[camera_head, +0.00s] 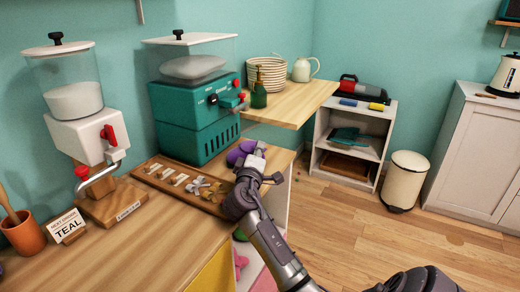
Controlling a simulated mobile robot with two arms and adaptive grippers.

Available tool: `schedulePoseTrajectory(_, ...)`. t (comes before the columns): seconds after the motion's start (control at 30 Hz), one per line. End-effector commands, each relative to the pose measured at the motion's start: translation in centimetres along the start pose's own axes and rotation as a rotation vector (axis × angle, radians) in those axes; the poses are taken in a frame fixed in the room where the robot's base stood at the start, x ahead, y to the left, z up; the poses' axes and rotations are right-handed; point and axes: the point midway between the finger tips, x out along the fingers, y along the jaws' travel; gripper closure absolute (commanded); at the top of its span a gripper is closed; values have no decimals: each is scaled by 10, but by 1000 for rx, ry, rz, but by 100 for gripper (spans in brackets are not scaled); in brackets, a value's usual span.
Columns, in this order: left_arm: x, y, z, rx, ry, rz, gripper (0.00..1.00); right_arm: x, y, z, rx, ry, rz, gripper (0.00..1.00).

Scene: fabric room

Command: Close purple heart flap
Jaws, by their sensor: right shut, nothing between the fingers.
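My right gripper (254,161) is over the right end of the counter, its arm reaching in from the lower right. Its fingers are shut with nothing held. A purple rounded piece (236,156) shows just left of and behind the gripper, partly covered by it. I cannot tell for sure whether it is the heart flap, or whether the gripper touches it. On the counter's front below, a yellow panel (214,276) and a pink shape (240,262) show, partly hidden by my arm. My left gripper is not in view.
A wooden tray with metal pieces (182,182) lies left of the gripper. A teal machine (198,110) stands behind it, and a white dispenser with a red knob (82,135) stands left.

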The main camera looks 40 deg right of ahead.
Motion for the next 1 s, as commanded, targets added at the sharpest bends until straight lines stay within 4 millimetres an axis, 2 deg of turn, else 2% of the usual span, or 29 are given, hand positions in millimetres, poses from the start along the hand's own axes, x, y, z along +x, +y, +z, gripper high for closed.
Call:
schedulePoseTrajectory(0.17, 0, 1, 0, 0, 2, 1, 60, -9, -1, 0, 0, 1, -1, 100)
schedulePoseTrajectory(0.27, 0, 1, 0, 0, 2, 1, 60, -26, -1, 0, 2, 0, -3, 100)
schedulePoseTrajectory(0.5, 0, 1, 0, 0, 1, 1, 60, -78, -1, 1, 2, -1, -4, 100)
schedulePoseTrajectory(0.7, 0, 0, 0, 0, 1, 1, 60, -109, -1, 0, 1, 0, -3, 100)
schedulePoseTrajectory(0.83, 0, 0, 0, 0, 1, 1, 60, -118, 0, 0, 0, -1, -1, 100)
schedulePoseTrajectory(1.0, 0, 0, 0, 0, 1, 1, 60, -120, 0, 0, 0, -1, -1, 100)
